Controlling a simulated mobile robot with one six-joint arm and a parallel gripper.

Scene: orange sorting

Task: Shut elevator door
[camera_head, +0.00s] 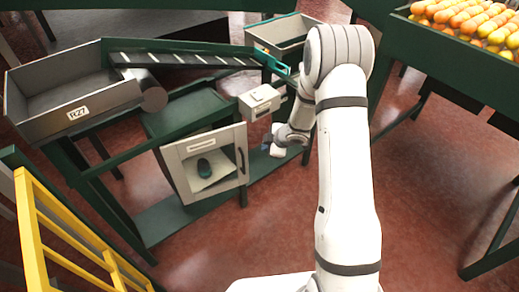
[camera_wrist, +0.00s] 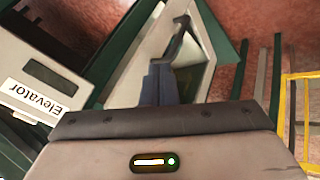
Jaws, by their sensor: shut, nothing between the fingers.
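The elevator door (camera_head: 228,181) is a pale framed panel with a window, below the green conveyor; a dark green object shows through the window. Its dark handle (camera_head: 241,160) is on the right edge. I cannot tell whether the door sits flush or stands ajar. My gripper (camera_head: 267,144) is just right of the handle, its bluish fingers shut and empty. In the wrist view the fingers of my gripper (camera_wrist: 160,72) point toward the handle (camera_wrist: 181,38) and the door (camera_wrist: 196,78). I cannot tell whether they touch.
A white control box (camera_head: 259,102) stands above the gripper; its Elevator label (camera_wrist: 37,100) shows in the wrist view. A grey bin (camera_head: 75,105) marked R27 is at left. A yellow railing (camera_head: 75,250) is lower left. Fruit (camera_head: 465,20) fills a green stand at right. Red floor is open at right.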

